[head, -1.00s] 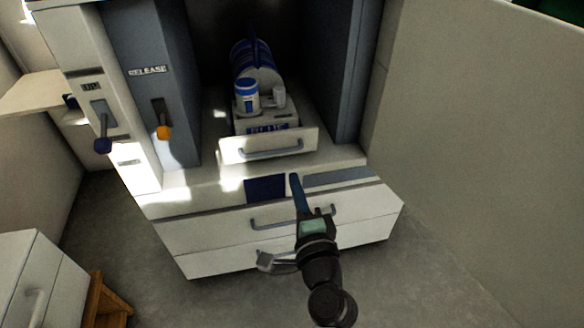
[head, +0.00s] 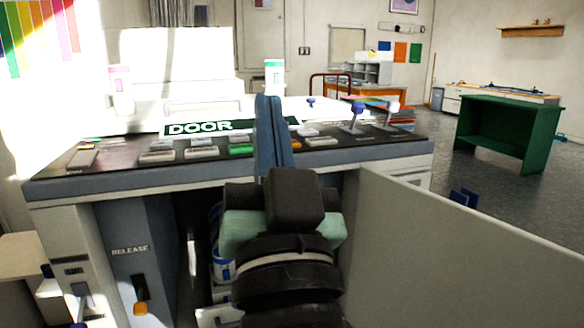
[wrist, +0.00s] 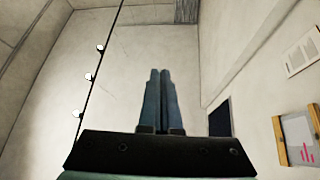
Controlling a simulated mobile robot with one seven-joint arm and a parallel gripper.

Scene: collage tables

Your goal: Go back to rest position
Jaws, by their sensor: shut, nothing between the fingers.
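My gripper (head: 268,100) points up in the middle of the head view, in front of the machine's sloped control panel. Its two blue fingers are together with nothing between them. In the wrist view the same fingers (wrist: 160,75) are side by side against a pale wall and ceiling area, and nothing touches them. My arm hides part of the panel and most of the open bay below.
The control panel (head: 205,152) carries several buttons, levers and a DOOR sign (head: 200,128). An orange-tipped release lever (head: 140,308) is at lower left. A pale panel (head: 470,250) stands at right. A green table (head: 505,130) stands farther off, with open floor around it.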

